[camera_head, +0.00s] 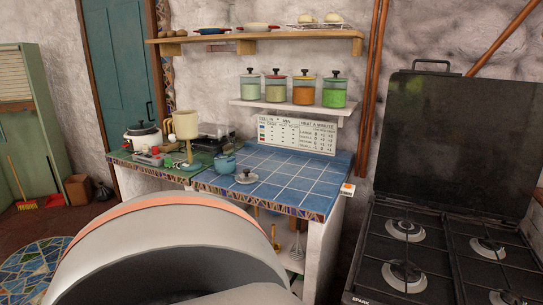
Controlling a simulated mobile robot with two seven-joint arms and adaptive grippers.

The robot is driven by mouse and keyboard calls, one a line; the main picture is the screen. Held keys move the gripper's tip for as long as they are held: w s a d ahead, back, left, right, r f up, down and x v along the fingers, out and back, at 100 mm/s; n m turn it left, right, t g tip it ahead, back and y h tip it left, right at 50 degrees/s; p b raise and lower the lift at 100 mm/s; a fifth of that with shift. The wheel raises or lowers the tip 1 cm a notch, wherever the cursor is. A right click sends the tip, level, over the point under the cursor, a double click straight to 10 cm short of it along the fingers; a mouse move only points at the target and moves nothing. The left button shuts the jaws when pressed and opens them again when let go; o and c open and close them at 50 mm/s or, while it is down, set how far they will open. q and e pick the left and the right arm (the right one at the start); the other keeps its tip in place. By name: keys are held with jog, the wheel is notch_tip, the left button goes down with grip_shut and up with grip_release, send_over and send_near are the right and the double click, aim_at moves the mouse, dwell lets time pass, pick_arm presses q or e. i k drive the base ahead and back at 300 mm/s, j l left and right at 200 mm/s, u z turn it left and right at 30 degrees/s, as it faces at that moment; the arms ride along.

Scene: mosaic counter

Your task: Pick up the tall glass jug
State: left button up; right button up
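No clear glass jug that I can name for sure shows in the head view. Neither of my grippers is in view.
Several lidded jars (304,91) stand on a shelf. A gas stove (445,245) is at right.

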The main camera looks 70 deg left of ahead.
aim_at(223, 152)
jog(key=u, duration=2.55)
jog(key=i+j+u, duration=0.1)
jog(key=i+j, duration=0.05)
jog(key=i, duration=0.05)
